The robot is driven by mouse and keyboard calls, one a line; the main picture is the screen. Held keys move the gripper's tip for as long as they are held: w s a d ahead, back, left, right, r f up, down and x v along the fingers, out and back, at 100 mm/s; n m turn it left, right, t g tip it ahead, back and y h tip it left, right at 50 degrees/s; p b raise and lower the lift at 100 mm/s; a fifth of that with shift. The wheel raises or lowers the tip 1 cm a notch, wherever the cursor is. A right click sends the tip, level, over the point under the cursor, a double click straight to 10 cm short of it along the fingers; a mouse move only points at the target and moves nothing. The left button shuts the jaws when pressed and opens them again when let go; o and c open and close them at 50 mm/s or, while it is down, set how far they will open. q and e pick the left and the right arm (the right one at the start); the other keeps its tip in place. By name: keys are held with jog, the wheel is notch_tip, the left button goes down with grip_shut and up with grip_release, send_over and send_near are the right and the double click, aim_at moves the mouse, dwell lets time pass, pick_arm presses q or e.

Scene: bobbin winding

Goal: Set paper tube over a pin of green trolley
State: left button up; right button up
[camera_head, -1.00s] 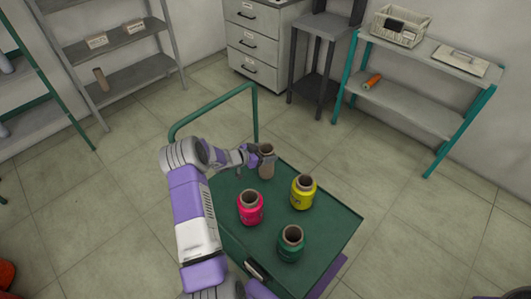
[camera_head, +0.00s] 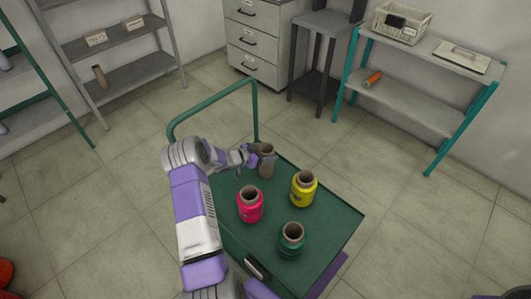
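The brown paper tube (camera_head: 267,163) stands upright at the far corner of the green trolley (camera_head: 330,238). A pin under or inside it is hidden. My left gripper (camera_head: 256,157) is just left of the tube at its upper part. Its fingers look open and no longer wrap the tube, though the gap is small in this view. Three wound bobbins stand on the trolley top: pink (camera_head: 250,206), yellow (camera_head: 303,190) and green (camera_head: 291,241). My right gripper is not in view.
The trolley's green handle (camera_head: 213,104) rises behind my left arm. A grey shelf (camera_head: 128,72) at the back left holds another brown tube (camera_head: 99,76). A teal-legged shelf (camera_head: 418,100) at the right holds an orange bobbin (camera_head: 372,80) and a basket (camera_head: 401,24). The floor between is clear.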

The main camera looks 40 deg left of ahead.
pick_arm(q)
jog(key=o, duration=0.4)
jog(key=p+v, duration=0.1)
jog(key=v, duration=0.6)
jog(key=shift+s+p, duration=0.25)
jog(key=shift+p, duration=0.15)
